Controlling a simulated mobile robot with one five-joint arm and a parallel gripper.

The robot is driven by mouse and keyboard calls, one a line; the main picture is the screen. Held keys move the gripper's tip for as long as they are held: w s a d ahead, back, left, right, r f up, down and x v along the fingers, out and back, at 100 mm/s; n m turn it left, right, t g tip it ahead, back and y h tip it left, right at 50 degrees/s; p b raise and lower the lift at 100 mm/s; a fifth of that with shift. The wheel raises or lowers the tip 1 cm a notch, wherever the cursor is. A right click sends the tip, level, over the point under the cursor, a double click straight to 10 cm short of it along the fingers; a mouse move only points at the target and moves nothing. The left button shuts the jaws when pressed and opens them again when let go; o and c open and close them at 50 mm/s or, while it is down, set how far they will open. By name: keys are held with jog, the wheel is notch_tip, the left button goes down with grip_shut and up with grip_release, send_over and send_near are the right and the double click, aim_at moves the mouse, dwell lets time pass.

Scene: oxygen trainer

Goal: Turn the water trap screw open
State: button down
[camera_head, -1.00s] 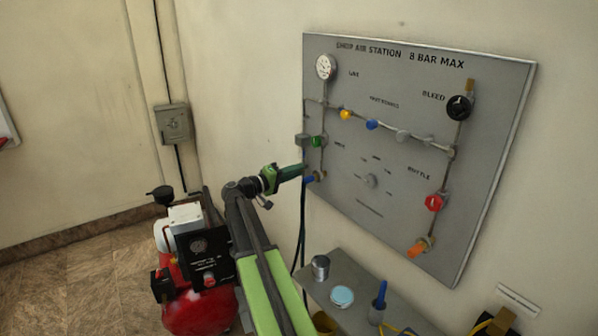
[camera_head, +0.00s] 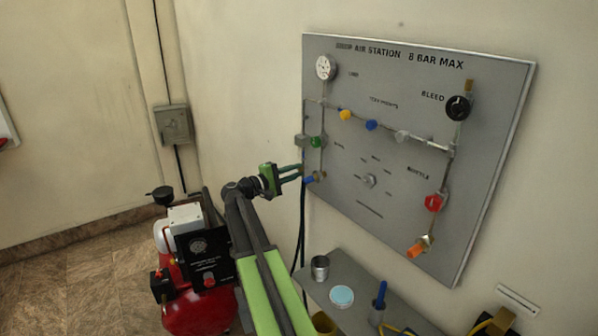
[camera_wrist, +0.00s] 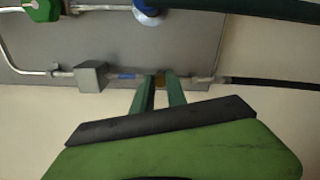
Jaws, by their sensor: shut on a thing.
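My gripper (camera_wrist: 160,82) is shut on a small brass-coloured piece (camera_wrist: 160,81) on the thin line at the panel's left edge, which looks like the water trap screw. The fingertips cover part of it. A grey block (camera_wrist: 91,77), which looks like the trap body, sits on the same line to the left in the wrist view, with a short blue section (camera_wrist: 127,76) between. In the head view my gripper (camera_head: 301,171) reaches the panel's left edge, below the grey block (camera_head: 301,140). The screw is too small to make out there.
A green knob (camera_head: 317,141) and a blue handle (camera_head: 309,180) sit close to my gripper on the panel (camera_head: 400,215). A black hose (camera_wrist: 270,83) runs off from the line. A shelf with a cup (camera_head: 320,267) is below, and a red compressor (camera_head: 200,305) stands at left.

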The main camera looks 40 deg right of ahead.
jog(key=shift+s+f, duration=0.1)
jog(key=shift+f, duration=0.1)
jog(key=c, duration=1.3)
grip_release()
jog(key=shift+r, duration=0.1)
jog(key=shift+c, duration=0.2)
jog(key=shift+a, duration=0.1)
jog(key=w+a, duration=0.3)
jog(key=a, duration=1.4)
